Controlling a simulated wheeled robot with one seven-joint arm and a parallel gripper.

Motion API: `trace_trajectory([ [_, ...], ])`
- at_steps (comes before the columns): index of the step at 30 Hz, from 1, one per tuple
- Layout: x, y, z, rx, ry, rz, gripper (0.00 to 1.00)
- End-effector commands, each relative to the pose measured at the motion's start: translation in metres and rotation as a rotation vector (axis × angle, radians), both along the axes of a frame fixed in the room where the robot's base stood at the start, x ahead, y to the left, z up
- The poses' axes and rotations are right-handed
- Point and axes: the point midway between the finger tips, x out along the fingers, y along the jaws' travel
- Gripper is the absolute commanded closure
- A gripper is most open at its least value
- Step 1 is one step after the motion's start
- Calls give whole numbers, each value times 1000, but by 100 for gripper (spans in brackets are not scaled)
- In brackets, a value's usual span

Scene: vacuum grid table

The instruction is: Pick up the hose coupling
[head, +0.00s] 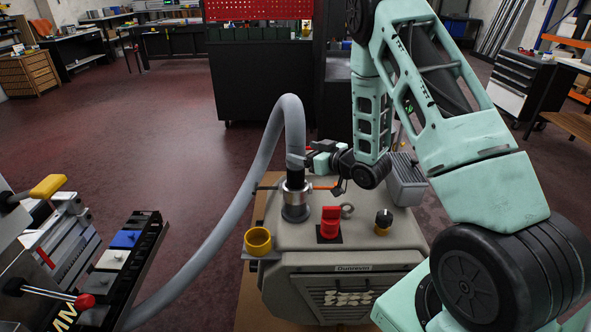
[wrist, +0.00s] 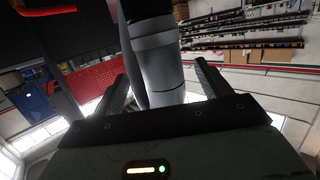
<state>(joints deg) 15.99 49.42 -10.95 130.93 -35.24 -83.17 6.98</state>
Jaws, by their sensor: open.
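The hose coupling (head: 296,176) is a dark sleeve with a grey band above it at the end of a grey hose (head: 262,150). It stands upright in a silver collar (head: 295,194) on top of a grey vacuum unit (head: 345,238). My gripper (head: 304,159) reaches in from the right at the height of the grey band. In the wrist view my gripper (wrist: 162,88) is open, with one finger on each side of the coupling (wrist: 160,62). Gaps show between the fingers and the coupling there. In the head view the fingertips are small and partly hidden.
A red knob (head: 330,222), a black knob (head: 383,219) and a yellow cup (head: 258,240) sit on or beside the unit's top. An orange-red lever (head: 325,186) sticks out right of the collar. A machine (head: 110,260) stands at the left.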

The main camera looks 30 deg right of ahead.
Motion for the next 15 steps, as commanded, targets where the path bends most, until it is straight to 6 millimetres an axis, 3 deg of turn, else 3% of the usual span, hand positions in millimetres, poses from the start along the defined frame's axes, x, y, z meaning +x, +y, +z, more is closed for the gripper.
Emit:
trace_trajectory([
  [7,17,4,-3,0,1,2,23],
  [15,53,12,-10,0,2,1,23],
])
